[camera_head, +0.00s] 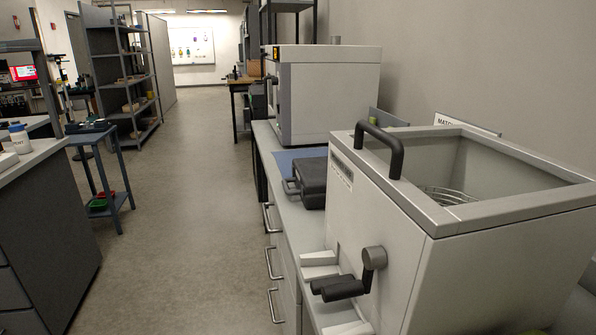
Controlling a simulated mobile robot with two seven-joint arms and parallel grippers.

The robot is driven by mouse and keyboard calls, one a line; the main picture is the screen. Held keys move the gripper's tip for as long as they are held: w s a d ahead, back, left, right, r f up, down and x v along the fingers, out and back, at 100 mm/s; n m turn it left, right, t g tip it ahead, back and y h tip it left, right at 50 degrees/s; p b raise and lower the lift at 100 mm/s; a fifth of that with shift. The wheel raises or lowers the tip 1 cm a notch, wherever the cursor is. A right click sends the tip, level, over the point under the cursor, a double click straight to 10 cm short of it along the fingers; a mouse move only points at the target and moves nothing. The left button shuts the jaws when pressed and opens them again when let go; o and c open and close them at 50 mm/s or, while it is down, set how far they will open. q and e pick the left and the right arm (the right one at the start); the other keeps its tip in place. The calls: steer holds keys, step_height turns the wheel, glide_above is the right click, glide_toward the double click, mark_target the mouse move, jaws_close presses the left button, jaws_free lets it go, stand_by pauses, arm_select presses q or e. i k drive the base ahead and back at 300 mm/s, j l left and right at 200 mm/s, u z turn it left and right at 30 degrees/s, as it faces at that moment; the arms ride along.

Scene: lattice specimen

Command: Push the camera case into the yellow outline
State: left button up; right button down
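A dark grey case with a carry handle (314,180), which looks like the camera case, lies on the right-hand counter. It sits between the big open-topped machine and the white box-shaped unit, partly hidden by the open-topped machine. Its handle side faces the aisle, near the counter's front edge. No yellow outline shows in this view. Neither of my grippers can be made out.
A blue mat (291,156) lies just behind the case. The white box unit (328,95) stands beyond it. The open-topped machine (392,219), with a black lever (343,288), fills the near right. The aisle floor (187,211) is clear.

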mark_target(309, 177)
steer(key=i+j+z, duration=0.1)
steer(key=i+j, duration=0.9)
steer(key=i+j+z, duration=0.15)
steer(key=i+j, duration=0.85)
steer(key=j, duration=0.1)
